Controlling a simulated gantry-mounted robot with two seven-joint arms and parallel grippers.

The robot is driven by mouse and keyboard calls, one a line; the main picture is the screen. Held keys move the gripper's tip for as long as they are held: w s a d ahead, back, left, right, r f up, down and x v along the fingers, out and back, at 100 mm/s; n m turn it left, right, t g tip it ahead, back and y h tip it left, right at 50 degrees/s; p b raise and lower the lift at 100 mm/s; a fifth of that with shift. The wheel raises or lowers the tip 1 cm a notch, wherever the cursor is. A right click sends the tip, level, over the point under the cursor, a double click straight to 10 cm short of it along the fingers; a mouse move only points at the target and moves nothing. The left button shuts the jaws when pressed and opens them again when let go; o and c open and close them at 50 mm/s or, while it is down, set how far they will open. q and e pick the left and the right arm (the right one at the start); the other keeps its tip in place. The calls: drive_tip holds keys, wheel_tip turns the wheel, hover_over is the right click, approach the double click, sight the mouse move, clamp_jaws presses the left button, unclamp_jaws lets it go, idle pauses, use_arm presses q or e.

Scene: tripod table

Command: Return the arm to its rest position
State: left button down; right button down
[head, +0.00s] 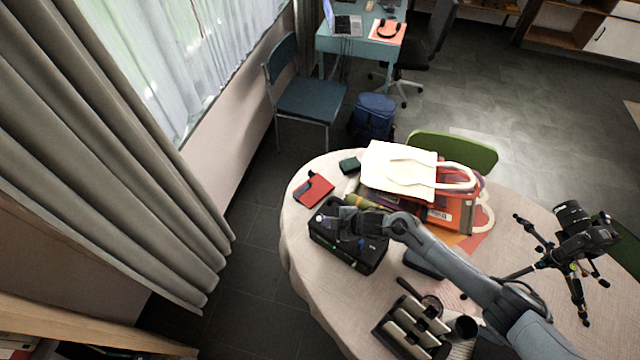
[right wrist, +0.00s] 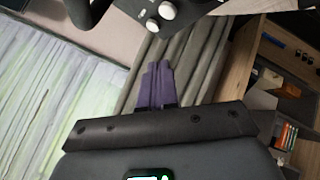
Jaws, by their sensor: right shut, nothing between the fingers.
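My right arm comes in from the lower right of the head view and reaches over the round table (head: 296,238). Its gripper (head: 322,219) is above an open-looking black case (head: 348,258) and hides part of it. I cannot tell the exact gap between them. In the right wrist view, the two purple-grey fingers (right wrist: 157,85) are together with nothing between them. My left gripper is in neither view.
A red notebook (head: 313,189), a small dark green box (head: 349,165) and a pile with a white tote bag (head: 398,172) lie beyond the gripper. A camera on a tripod (head: 580,238) stands at the right. A compartmented tray (head: 412,330) lies near the front.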

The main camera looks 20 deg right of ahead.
drive_tip(key=shift+s+f, duration=0.1)
drive_tip(key=s+a+f+m+g+y+p, duration=0.1)
drive_tip(key=s+a+f+p, duration=0.15)
drive_tip(key=s, duration=0.45)
drive_tip(key=s+a+f+g+p, duration=0.15)
drive_tip(key=s+a, duration=0.25)
drive_tip(key=s, duration=0.4)
drive_tip(key=s+a+r+m+t+p, duration=0.1)
drive_tip(key=s+a+r+m+p, duration=0.15)
drive_tip(key=s+a+r, duration=0.2)
drive_tip(key=s+d+r+m+g+h+p, duration=0.1)
drive_tip(key=s+d+r+m+h+p, duration=0.1)
drive_tip(key=s+d+r+m, duration=0.3)
drive_tip(key=s+d+r+m+g+h+p, duration=0.1)
drive_tip(key=s+d+r+m+h, duration=0.3)
drive_tip(key=d+r, duration=0.7)
wheel_tip(320, 180, up, 6)
drive_tip(key=shift+s+d+r+m+h+p, duration=0.25)
drive_tip(key=shift+s+m+p, duration=0.35)
drive_tip(key=shift+s+m, duration=0.45)
drive_tip(key=shift+w+a, duration=0.15)
